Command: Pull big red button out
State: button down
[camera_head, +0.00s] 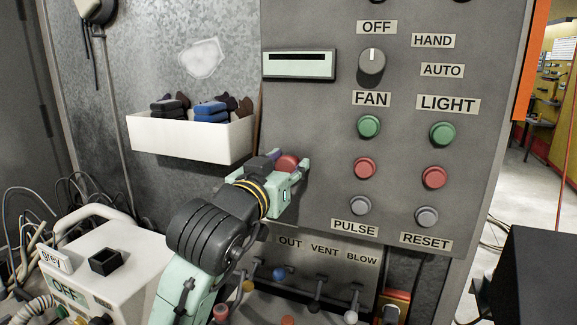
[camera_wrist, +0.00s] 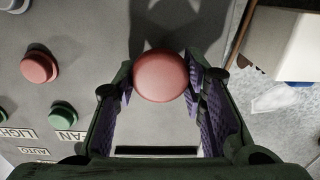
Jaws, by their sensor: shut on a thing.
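The big red button (camera_head: 287,162) is on the left side of the grey control panel (camera_head: 320,120), below the display slot. In the wrist view the big red button (camera_wrist: 160,76) shows as a round red head between the two purple-padded fingers. My gripper (camera_head: 290,168) reaches it from the lower left and is shut on it, with a finger on each side; it also shows in the wrist view (camera_wrist: 160,88). The button's stem and its base on the panel are hidden behind its head and the fingers.
Small green, red and grey buttons, such as the red FAN button (camera_head: 365,168), stand to the right. A rotary knob (camera_head: 372,62) is above them. A white bin (camera_head: 190,138) hangs left. Small levers (camera_head: 318,290) and a white box (camera_head: 115,265) are below.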

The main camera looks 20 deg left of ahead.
jog(key=shift+s+f, duration=0.1)
jog(key=c, duration=1)
grip_release()
jog(key=shift+s, duration=0.15)
jog(key=s, duration=1.2)
jog(key=shift+a, duration=0.2)
jog(key=shift+w, duration=0.1)
